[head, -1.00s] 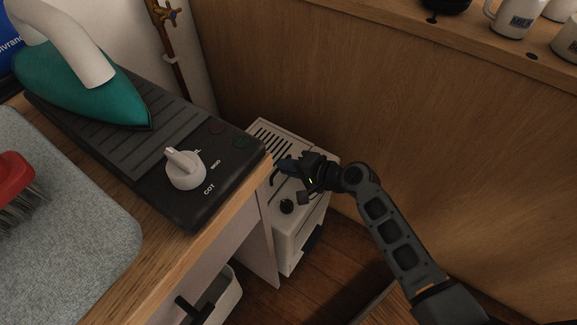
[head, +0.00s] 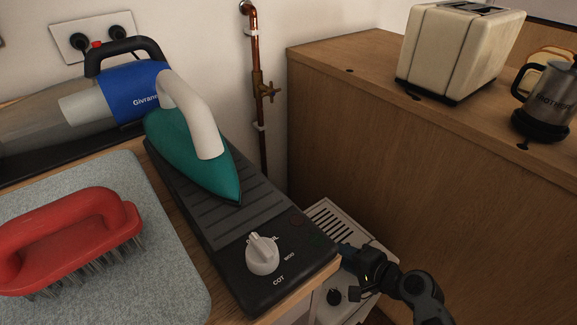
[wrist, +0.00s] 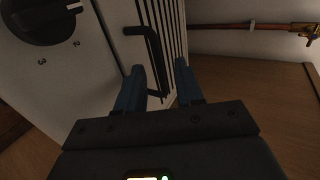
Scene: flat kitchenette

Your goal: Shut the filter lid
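A cream floor-standing appliance (head: 364,236) stands low between the counter and the wooden cabinet. It has a slatted panel on top, also seen in the wrist view (wrist: 174,20), and a black numbered knob (wrist: 40,12). A black bent handle (wrist: 152,45) lies beside the slats. No part is clearly marked as the filter lid, and I cannot tell how far any lid stands open. My gripper (head: 350,257) is over the appliance. In the wrist view its blue fingers (wrist: 159,70) are apart, with part of the handle appearing between them. Contact is unclear.
A dark ironing-type base (head: 225,215) with a white dial and teal iron (head: 190,150) sits at the counter edge, close left of my gripper. The wooden cabinet (head: 400,165) rises behind and right. A copper pipe (head: 257,65) runs down the wall.

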